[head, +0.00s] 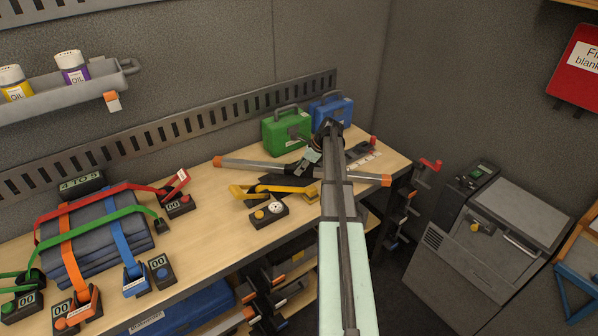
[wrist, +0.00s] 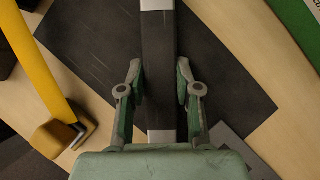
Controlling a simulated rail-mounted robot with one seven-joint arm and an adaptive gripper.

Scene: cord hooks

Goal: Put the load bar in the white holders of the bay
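The load bar (head: 255,166) is a silver bar with orange ends lying across the workbench. In the wrist view the bar (wrist: 160,60) runs lengthwise between my fingers, with a dark band between pale sections. My gripper (head: 303,165) is at the bar's middle, partly hidden by my arm in the head view. In the wrist view my gripper (wrist: 160,82) is open, with one finger on each side of the dark band and small gaps near the finger bases. Contact at the tips cannot be told. I cannot clearly make out the white holders.
A yellow strap (head: 285,189) with a black buckle box (head: 268,211) lies in front of the bar. Green (head: 285,130) and blue (head: 331,111) cases stand behind. Dark blue pads (head: 100,240) under coloured straps fill the left bench. A grey cabinet (head: 490,260) stands right.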

